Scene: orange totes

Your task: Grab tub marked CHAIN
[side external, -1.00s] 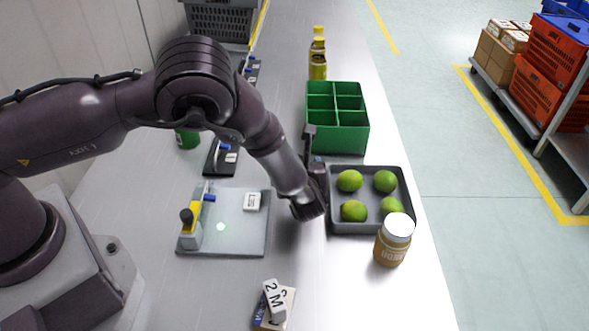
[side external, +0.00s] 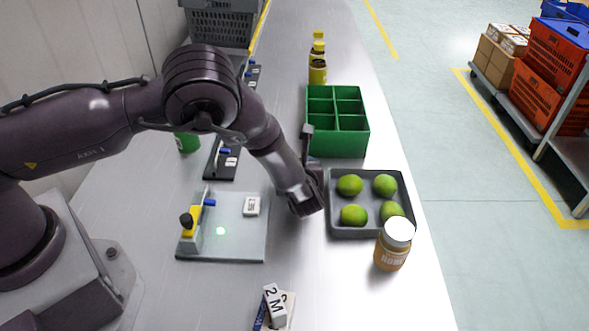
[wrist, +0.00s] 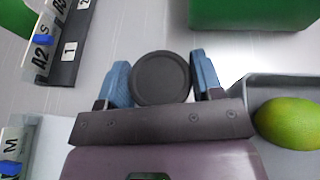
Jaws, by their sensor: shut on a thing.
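In the wrist view a round tub with a dark grey lid (wrist: 162,76) sits between the two blue fingertips of my gripper (wrist: 160,80). The fingers are closed on its sides. Only the lid shows, so its marking cannot be read. In the side view my gripper's fingers and the tub are hidden behind my wrist, just left of the grey tray. Whether the tub touches the table cannot be told.
A grey tray (side external: 368,234) with several limes lies just right of my gripper. A green divided box (side external: 337,145) stands behind. A white-lidded jar (side external: 393,246) stands at the tray's front corner. A grey board (side external: 240,240) lies left, small boxes (side external: 274,308) in front.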

